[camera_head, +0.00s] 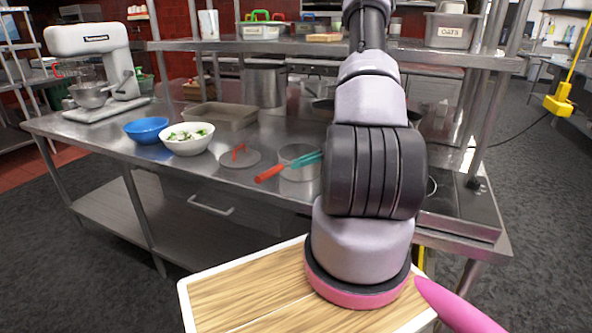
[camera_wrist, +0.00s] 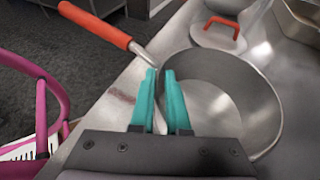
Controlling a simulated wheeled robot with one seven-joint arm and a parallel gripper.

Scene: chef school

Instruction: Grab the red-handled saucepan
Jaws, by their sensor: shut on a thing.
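The red-handled saucepan (camera_head: 298,170) stands on the steel counter, partly hidden by my arm. Its red handle (camera_head: 270,173) points left, over the counter's front edge. In the wrist view the silver pan (camera_wrist: 232,92) is on the right and its red handle (camera_wrist: 95,26) reaches to the upper left. My gripper (camera_wrist: 161,73) has teal fingers, almost together, at the pan's near side where the handle meets the wall. It also shows in the head view (camera_head: 308,159). It is shut on the saucepan; the exact contact is partly hidden.
A lid with a red grip (camera_head: 240,157) lies just left of the pan. A white bowl of food (camera_head: 188,139), a blue bowl (camera_head: 146,130) and a metal tray (camera_head: 220,116) stand farther left. A shelf (camera_head: 300,48) runs above the counter.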

